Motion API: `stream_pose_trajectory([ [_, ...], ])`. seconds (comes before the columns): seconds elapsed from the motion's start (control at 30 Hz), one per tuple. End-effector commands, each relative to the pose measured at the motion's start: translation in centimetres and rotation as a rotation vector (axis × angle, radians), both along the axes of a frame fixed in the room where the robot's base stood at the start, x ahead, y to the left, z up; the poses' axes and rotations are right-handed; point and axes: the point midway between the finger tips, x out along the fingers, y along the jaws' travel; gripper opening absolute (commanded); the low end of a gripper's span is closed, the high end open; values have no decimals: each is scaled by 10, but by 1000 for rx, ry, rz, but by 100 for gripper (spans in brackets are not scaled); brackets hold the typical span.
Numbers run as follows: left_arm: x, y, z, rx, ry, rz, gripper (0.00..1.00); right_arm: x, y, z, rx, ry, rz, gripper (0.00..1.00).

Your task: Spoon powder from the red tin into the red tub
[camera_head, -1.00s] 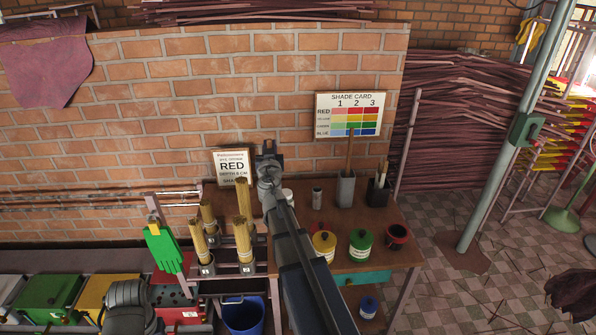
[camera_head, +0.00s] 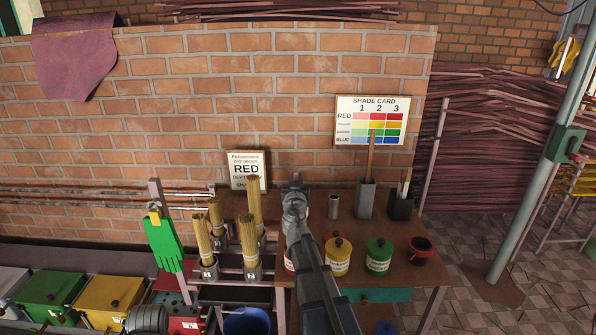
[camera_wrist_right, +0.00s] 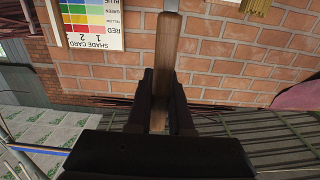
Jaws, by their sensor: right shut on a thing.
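My right gripper (camera_wrist_right: 160,88) is shut on a flat wooden handle (camera_wrist_right: 169,45), which stands out past the fingertips; its far end is out of frame. In the head view my right arm rises over the table's front, its wrist end at the wall side; the jaws and held piece cannot be made out there. A bit of a red tin (camera_head: 288,262) shows beside the arm, mostly hidden. A dark red open pot (camera_head: 421,247) stands at the table's right. The red tub (camera_head: 184,324) is at lower left, partly hidden by my left arm, whose gripper is out of view.
Yellow (camera_head: 338,256) and green (camera_head: 379,256) tins stand on the table (camera_head: 400,275). Behind them are a grey holder (camera_head: 365,198) with a wooden stick and a black holder (camera_head: 400,206). Bundled sticks (camera_head: 250,235) stand left of the arm. A blue bucket (camera_head: 246,323) is below.

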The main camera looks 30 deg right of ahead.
Motion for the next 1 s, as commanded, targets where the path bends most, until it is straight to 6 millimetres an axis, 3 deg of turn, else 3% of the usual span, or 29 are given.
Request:
stream_pose_trajectory([
  [0.07,0,0,-5,0,0,0,60,0,0,-5,0,0,0,0],
  [0.17,0,0,2,0,0,0,63,0,0,2,0,0,0,0],
  [0.6,0,0,81,0,0,0,63,0,0,81,0,0,0,0],
  [1.0,0,0,72,0,0,0,63,0,0,72,0,0,0,0],
])
